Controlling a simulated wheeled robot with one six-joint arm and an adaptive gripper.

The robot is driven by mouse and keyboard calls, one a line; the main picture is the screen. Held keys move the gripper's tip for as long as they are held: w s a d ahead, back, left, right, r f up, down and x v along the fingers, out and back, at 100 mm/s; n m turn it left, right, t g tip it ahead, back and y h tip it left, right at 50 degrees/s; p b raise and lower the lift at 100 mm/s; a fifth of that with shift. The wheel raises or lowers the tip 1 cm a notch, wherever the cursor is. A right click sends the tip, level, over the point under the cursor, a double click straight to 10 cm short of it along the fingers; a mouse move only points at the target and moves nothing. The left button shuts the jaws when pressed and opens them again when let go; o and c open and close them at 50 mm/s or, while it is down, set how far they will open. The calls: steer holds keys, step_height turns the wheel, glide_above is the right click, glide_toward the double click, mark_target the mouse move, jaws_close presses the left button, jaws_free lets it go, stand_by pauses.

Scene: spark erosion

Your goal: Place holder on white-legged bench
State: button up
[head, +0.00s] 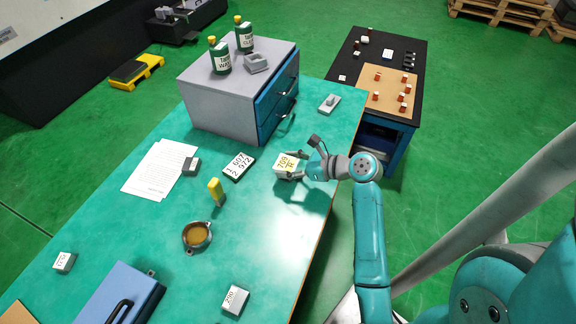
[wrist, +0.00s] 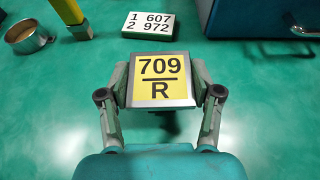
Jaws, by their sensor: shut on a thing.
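My gripper (head: 287,167) is shut on a grey block with a yellow top label reading 709 over R, likely the holder (head: 288,164). In the wrist view the holder (wrist: 161,81) sits between both fingers, label up and roughly level. It is over the right part of a green-topped bench (head: 225,272). A shadow lies below, so it seems a little above the top; the exact gap is unclear. No white legs can be made out clearly under this bench. A black-topped bench (head: 345,75) with a blue frame stands behind it.
A grey cabinet (head: 215,100) with blue drawers carries bottles. A small black-and-white display block (head: 239,167) lies left of the holder, near a yellow piece (head: 216,191) and a round cup (head: 197,235). Block 796 (head: 235,299) is near the front. Bench space between is clear.

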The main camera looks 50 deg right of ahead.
steer(key=shift+f, duration=0.4)
steer(key=shift+f, duration=0.1)
steer(key=o, duration=1.4)
steer(key=shift+s+d+r, duration=0.15)
steer(key=shift+s+r, duration=0.05)
steer(key=shift+s, duration=0.05)
steer(key=shift+v, duration=3.5)
